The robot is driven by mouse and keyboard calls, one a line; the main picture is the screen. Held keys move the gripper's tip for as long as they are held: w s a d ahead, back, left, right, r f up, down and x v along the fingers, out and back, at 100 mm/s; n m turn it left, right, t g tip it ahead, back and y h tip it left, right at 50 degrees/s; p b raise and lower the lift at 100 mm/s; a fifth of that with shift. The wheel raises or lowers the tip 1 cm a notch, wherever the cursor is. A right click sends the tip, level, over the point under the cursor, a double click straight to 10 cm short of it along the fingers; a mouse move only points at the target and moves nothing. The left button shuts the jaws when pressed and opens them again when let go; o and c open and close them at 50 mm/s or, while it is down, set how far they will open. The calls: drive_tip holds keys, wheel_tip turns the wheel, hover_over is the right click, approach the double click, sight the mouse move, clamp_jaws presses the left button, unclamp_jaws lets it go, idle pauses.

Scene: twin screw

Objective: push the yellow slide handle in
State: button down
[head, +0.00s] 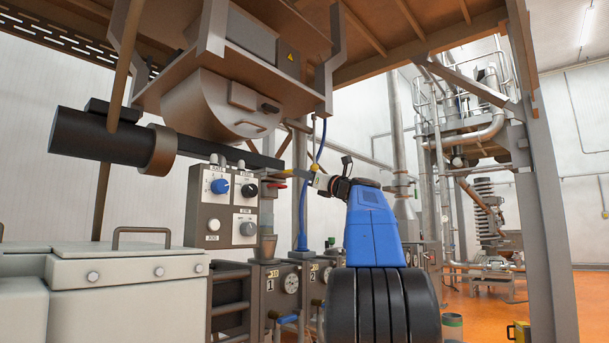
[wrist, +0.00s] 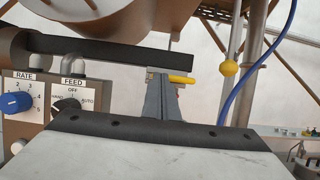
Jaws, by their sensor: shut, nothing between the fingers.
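The yellow slide handle (wrist: 181,79) shows in the wrist view as a short yellow bar at my fingertips, sticking out to their right. My gripper (wrist: 159,73) is shut with nothing held. Its fingers overlap the left part of the handle, so I cannot tell whether they touch it. In the head view the yellow handle (head: 289,173) is small, just below the right end of a long dark bar. My gripper (head: 305,176) reaches in from the right beside it there. The fingertips are too small to make out in that view.
A yellow ball (wrist: 229,68) hangs right of the handle, near a blue hose (wrist: 262,62). The dark bar (wrist: 110,52) runs behind my fingers. A control box with a blue knob (head: 220,186) stands to the left. A hopper (head: 217,100) hangs above.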

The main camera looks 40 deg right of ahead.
sight(284, 174)
drive_tip(key=w, duration=0.6)
drive_tip(key=shift+a, duration=0.25)
